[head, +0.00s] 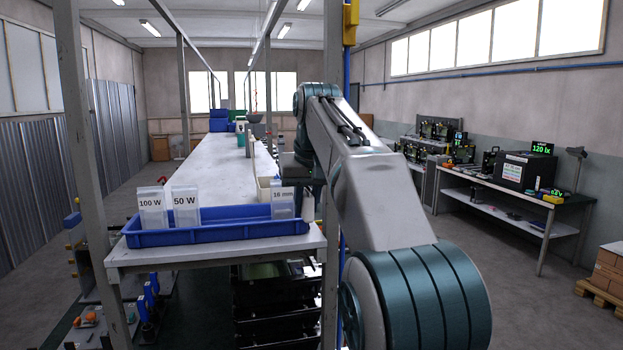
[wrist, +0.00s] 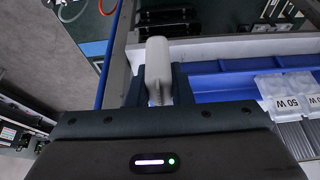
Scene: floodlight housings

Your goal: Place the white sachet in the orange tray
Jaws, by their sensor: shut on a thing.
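My gripper (wrist: 158,88) is shut on the white sachet (wrist: 158,55) in the wrist view. The sachet stands up between the two dark fingers, and its rounded far end sticks out past them. I cannot make out an orange tray in either view.
The blue tray (wrist: 211,88) lies right of my gripper in the wrist view.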

